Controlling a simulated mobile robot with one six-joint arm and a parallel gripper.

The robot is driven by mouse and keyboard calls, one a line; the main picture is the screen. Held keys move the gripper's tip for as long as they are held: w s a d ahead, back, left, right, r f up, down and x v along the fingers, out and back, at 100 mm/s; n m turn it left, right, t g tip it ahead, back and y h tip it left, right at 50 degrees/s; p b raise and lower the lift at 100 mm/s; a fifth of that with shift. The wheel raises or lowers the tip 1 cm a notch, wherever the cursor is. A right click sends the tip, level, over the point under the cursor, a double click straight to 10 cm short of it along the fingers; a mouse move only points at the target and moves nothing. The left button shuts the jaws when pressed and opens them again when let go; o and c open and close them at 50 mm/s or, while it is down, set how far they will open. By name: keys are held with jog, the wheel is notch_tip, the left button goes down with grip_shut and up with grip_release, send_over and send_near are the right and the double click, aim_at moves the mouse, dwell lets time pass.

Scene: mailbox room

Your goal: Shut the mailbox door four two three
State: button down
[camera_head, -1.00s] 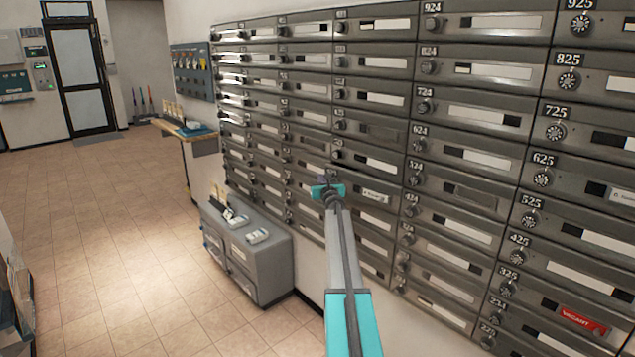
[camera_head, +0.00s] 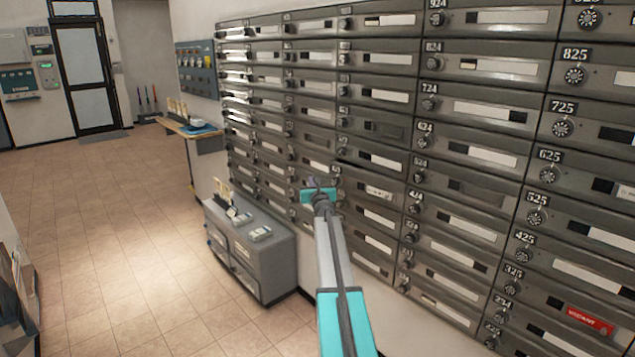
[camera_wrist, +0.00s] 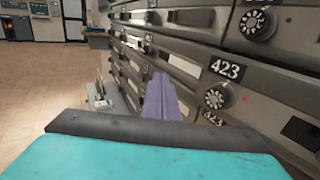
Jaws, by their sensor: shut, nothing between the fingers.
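Mailbox door 423 (camera_head: 376,190) is in the middle of the wall, a grey door with a pale label strip. In the wrist view its number plate (camera_wrist: 225,68) and round dial (camera_wrist: 216,97) show at the right. The door looks flush or nearly flush with its neighbours; a dark line runs along its top edge in the head view. My gripper (camera_head: 316,186) is just left of the door's dial side, in front of the neighbouring column. Its purple fingers (camera_wrist: 165,98) are shut and empty. I cannot tell whether they touch the wall.
Rows of closed-looking mailboxes surround the door. A grey cabinet (camera_head: 250,250) with small items on top stands below, left of my arm. A wooden shelf (camera_head: 188,128) juts from the wall farther back. The tiled floor (camera_head: 110,220) at left is open.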

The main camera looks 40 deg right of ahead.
jog(key=a, duration=0.6)
jog(key=shift+s+b, duration=0.3)
jog(key=shift+s, duration=0.05)
jog(key=shift+a, duration=0.1)
